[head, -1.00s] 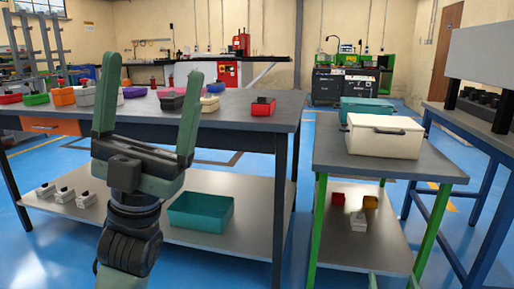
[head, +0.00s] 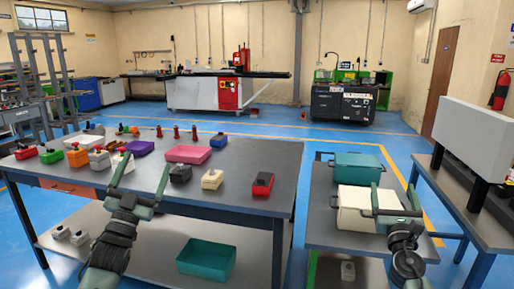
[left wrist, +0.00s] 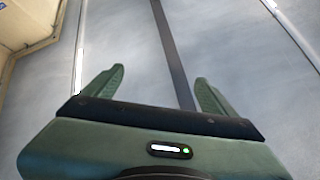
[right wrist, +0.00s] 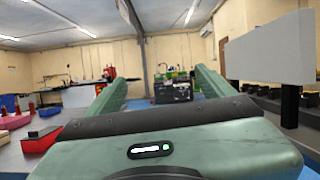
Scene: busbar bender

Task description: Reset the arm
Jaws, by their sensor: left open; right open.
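My left gripper (head: 141,180) is open and empty, raised in front of the near edge of the large workbench (head: 235,184). In the left wrist view its two green fingers (left wrist: 158,92) stand wide apart with only ceiling behind them. My right gripper (head: 396,200) is open in front of the small side table (head: 320,222), with the cream box (head: 358,200) behind its fingers. In the right wrist view its fingers (right wrist: 160,85) are apart with nothing between them, facing the far end of the room.
A teal box (head: 356,168) sits behind the cream box. A grey machine (head: 468,138) stands at right.

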